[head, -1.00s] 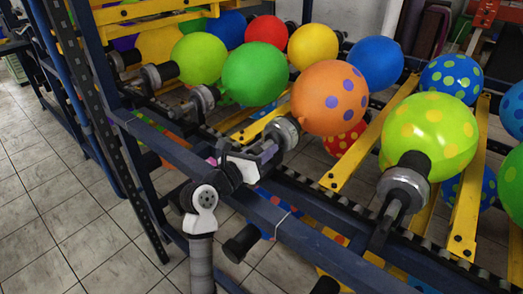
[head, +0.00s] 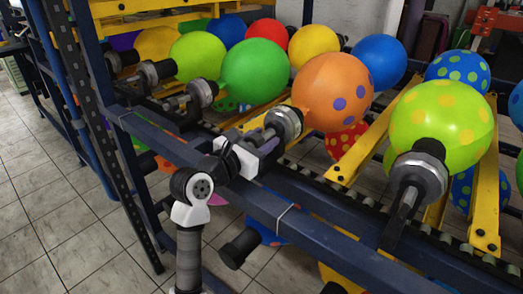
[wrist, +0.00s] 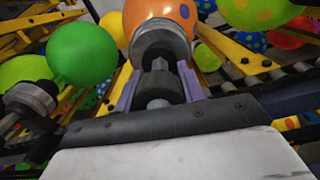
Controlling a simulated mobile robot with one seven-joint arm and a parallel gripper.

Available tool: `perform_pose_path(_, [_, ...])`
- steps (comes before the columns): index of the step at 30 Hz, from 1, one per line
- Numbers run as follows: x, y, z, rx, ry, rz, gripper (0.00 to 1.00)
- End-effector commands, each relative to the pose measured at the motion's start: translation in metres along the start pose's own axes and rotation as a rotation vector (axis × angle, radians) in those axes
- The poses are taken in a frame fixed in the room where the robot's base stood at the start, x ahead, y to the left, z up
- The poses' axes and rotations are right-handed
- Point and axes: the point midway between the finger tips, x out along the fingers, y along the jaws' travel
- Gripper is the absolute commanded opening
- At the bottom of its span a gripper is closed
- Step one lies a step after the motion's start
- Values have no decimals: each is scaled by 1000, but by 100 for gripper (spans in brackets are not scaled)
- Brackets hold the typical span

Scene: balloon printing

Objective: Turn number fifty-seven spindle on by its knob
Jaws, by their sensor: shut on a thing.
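The spindle with the orange, purple-dotted balloon (head: 332,92) has a grey metal collar (head: 287,122), which is large at the top of the wrist view (wrist: 160,42). Its dark knob (wrist: 160,84) points toward my wrist camera. My gripper (head: 266,138) is at this spindle in the head view. In the wrist view its two purple fingers (wrist: 160,88) stand on either side of the knob, shut on it. I can read no number on any spindle, so I cannot confirm which is fifty-seven.
A spindle with a yellow-dotted lime balloon (head: 441,125) stands to the right, and one with a green balloon (head: 255,71) to the left. A dark blue rail (head: 330,235) runs in front of the spindles. Tiled floor (head: 60,210) is clear at left.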

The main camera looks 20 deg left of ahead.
Motion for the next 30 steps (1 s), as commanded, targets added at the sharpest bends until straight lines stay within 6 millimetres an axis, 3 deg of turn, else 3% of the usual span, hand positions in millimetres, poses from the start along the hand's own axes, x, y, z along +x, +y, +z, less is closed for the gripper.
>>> perform_pose_path(20, [0,0,0,72,2,-1,16])
perform_pose_path(21, [0,0,0,72,2,-1,44])
perform_pose_path(25, [0,0,0,72,2,-1,61])
perform_pose_path(30, [0,0,0,72,1,-1,61])
